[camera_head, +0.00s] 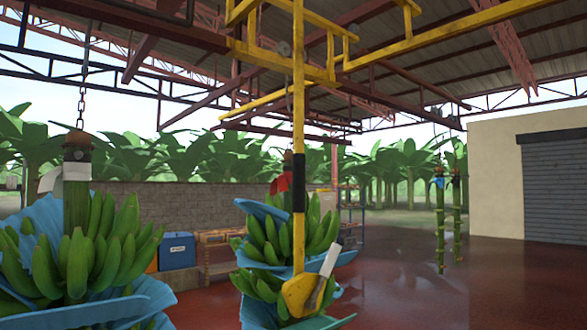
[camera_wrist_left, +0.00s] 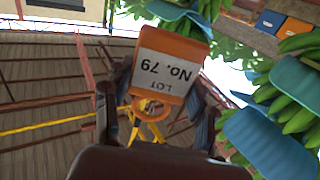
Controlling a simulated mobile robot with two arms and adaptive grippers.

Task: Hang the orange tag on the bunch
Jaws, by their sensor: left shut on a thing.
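The orange tag (camera_wrist_left: 163,70) is in the left wrist view, with a white label reading "LOT No. 79" upside down and an orange ring at its lower end. My left gripper (camera_wrist_left: 155,112) is shut on it near the ring. A green banana bunch (camera_head: 90,250) hangs from a chain at the left of the head view, with blue sheets around it and a white strip at its stem. A second bunch (camera_head: 265,245) with a red strip hangs in the middle, partly behind a yellow pole. Bananas also show at the right of the left wrist view. My right gripper is in neither view.
The yellow pole (camera_head: 298,130) hangs from overhead rails, with a yellow piece and a pale-handled tool at its lower end. Bare green stalks (camera_head: 440,225) hang at the right. A blue box (camera_head: 177,250) stands near the wall. The red floor at right is clear.

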